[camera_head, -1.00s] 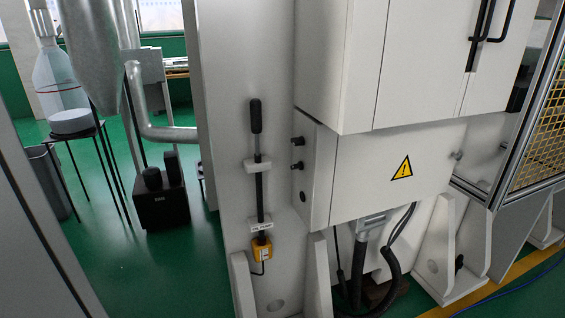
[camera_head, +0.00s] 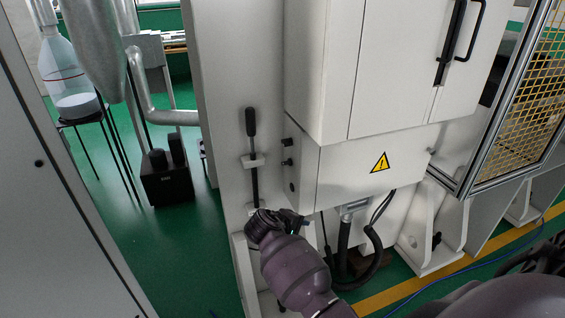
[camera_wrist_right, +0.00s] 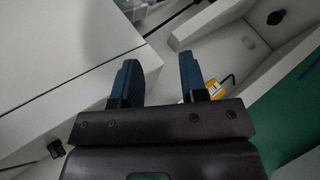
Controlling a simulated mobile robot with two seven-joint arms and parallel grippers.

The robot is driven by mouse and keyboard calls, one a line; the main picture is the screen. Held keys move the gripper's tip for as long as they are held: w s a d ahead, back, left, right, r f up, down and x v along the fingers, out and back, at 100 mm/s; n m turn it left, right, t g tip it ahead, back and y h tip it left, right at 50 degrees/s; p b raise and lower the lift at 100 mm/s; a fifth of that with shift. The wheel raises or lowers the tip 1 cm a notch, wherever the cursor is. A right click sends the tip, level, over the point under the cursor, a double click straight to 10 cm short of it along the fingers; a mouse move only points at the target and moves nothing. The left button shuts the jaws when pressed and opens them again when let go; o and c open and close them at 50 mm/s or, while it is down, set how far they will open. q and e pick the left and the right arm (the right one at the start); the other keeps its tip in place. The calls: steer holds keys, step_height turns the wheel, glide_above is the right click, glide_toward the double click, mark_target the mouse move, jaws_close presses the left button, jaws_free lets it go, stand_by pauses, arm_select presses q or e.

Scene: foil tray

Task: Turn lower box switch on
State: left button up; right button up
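The lower box (camera_head: 345,172) is white, with a yellow warning triangle (camera_head: 380,162) on its front. On its left side face, small dark knobs sit one above the other: an upper knob (camera_head: 287,142), a middle knob (camera_head: 287,161) and a lower dark round spot (camera_head: 292,187). I cannot tell their positions. My right gripper (camera_head: 292,220) is below the box's lower left corner, partly hidden by my wrist. In the right wrist view my right gripper (camera_wrist_right: 158,78) has its two blue fingers apart, with nothing between them. My left gripper is not in view.
A black-handled lever (camera_head: 251,124) stands on the panel left of the box. A yellow device (camera_wrist_right: 215,88) shows beyond the fingers in the wrist view. Hoses (camera_head: 372,250) hang below the box. A yellow mesh fence (camera_head: 530,100) is at right.

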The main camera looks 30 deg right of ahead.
steer(key=w+a+r+n+h, duration=0.1)
steer(key=w+r+n+h, duration=0.1)
steer(key=w+r, duration=0.5)
steer(key=n+h, duration=0.2)
steer(key=h, duration=0.1)
glide_toward(283, 164)
steer(key=x, duration=0.9)
steer(key=shift+s+d+r, duration=0.1)
steer(key=shift+d+r, duration=0.05)
jaws_close()
